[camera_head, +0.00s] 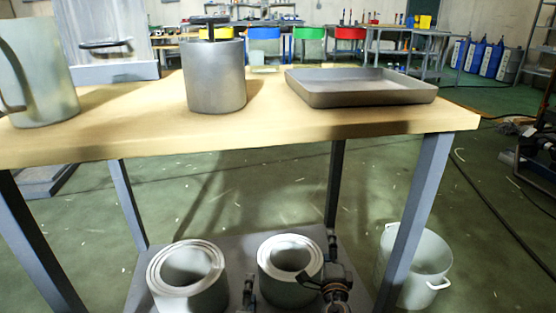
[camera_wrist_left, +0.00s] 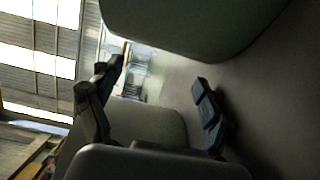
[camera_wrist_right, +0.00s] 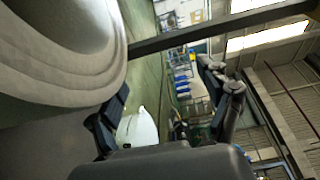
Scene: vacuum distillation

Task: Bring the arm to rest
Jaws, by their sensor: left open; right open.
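My left gripper (camera_head: 248,292) is low in the head view, between two pale ring-topped cylinders, the left one (camera_head: 188,276) and the right one (camera_head: 290,270). Its parted fingers (camera_wrist_left: 150,100) show empty in the left wrist view, with grey rounded bodies above and below them. My right gripper (camera_head: 332,282) is just right of the right cylinder. Its fingers (camera_wrist_right: 168,108) are spread and empty in the right wrist view, beside a large stepped pale ring (camera_wrist_right: 75,70). Whether either gripper touches a cylinder cannot be told.
The cylinders stand on a low grey shelf (camera_head: 225,250) under a wooden table (camera_head: 265,125). On the table are a pale jug (camera_head: 45,75), a metal pot (camera_head: 215,80) and an empty metal tray (camera_head: 360,96). A white bucket (camera_head: 425,262) stands right of the table leg.

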